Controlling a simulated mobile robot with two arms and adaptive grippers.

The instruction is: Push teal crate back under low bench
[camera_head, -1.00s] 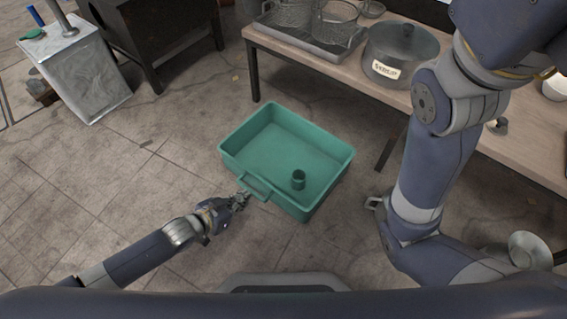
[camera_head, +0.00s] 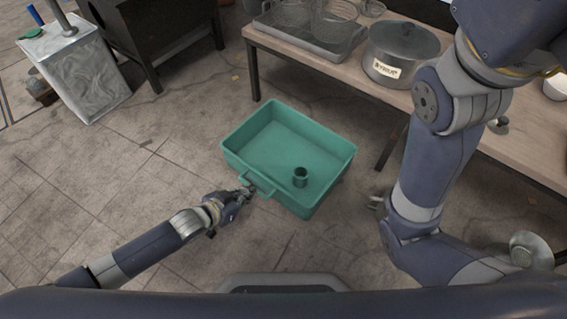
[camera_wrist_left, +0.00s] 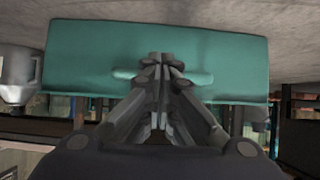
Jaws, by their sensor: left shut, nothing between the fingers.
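The teal crate (camera_head: 262,125) sits on the floor in front of the low bench (camera_head: 330,62), with its front edge facing me. My left gripper (camera_head: 249,189) is shut and empty, at the handle on the crate's near side. In the left wrist view the shut fingers (camera_wrist_left: 161,62) overlap the handle (camera_wrist_left: 200,78) on the crate's wall (camera_wrist_left: 90,55); I cannot tell whether they touch it. My right gripper (camera_head: 376,203) is low, right of the crate, partly hidden by its arm; its jaw state is unclear.
On the bench stand a lidded pot (camera_head: 400,52) and a tray (camera_head: 310,42) with wire baskets. A bench leg (camera_head: 254,72) stands behind the crate. A metal tin (camera_head: 75,65) and a dark cabinet (camera_head: 150,30) are at the left. The floor left of the crate is clear.

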